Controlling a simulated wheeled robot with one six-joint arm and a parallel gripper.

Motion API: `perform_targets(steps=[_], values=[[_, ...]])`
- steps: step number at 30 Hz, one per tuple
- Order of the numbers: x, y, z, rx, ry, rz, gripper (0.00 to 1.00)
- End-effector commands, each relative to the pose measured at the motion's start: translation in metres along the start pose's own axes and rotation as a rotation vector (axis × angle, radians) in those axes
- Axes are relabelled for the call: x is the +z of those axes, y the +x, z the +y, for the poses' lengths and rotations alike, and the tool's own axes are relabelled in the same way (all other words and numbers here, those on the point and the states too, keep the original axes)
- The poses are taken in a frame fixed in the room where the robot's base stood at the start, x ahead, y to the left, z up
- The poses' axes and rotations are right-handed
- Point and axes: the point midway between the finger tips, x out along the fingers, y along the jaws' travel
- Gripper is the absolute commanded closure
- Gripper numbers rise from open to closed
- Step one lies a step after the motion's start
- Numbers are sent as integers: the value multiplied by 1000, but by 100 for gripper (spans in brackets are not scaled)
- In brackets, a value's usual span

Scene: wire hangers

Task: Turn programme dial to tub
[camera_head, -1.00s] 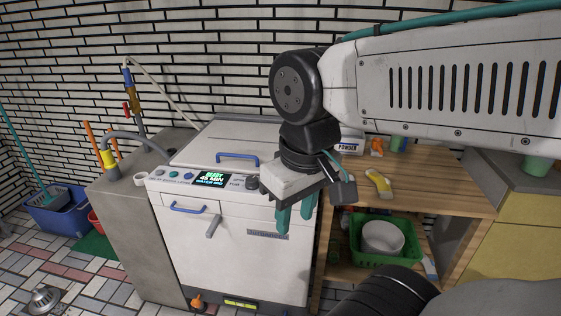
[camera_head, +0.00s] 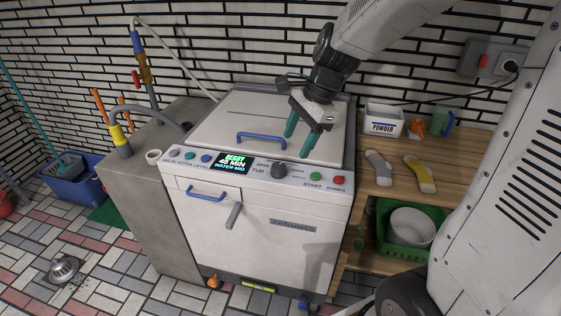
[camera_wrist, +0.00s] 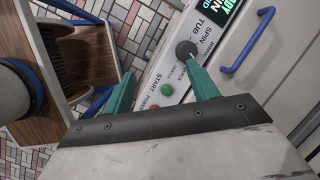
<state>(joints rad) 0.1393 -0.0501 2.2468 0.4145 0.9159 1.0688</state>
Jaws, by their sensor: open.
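The programme dial (camera_head: 278,170) is a dark round knob on the white washing machine's front control panel (camera_head: 262,172). Labels around it include SPIN and TUB, on its left in the head view. It also shows in the wrist view as a dark knob (camera_wrist: 186,50), close to one fingertip. Which label its pointer faces is too small to tell. My gripper (camera_head: 300,140) has two teal fingers, open and empty, above the machine's top just behind the dial. In the wrist view the fingers (camera_wrist: 163,84) straddle the panel's edge, with the dial beyond the right-hand finger.
Green START (camera_head: 316,176) and red POWER (camera_head: 338,180) buttons sit right of the dial. The display (camera_head: 232,163) reads READY, 45 MIN. Blue handles (camera_head: 262,138) stick up from the lid and front. A wooden shelf (camera_head: 400,205) stands at right with a powder box (camera_head: 383,122).

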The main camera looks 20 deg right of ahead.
Motion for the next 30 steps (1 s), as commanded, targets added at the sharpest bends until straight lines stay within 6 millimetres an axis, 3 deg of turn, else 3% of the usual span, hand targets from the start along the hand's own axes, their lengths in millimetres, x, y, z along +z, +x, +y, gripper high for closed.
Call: perform_targets(steps=[3,9,14,24,30], values=[[-19,28,-30,-8,243,-31,41],[-34,51,-52,-17,455,-55,41],[-35,67,-55,-17,485,-59,41],[-32,119,-56,-18,479,-57,41],[-31,130,-57,-20,479,-56,41]])
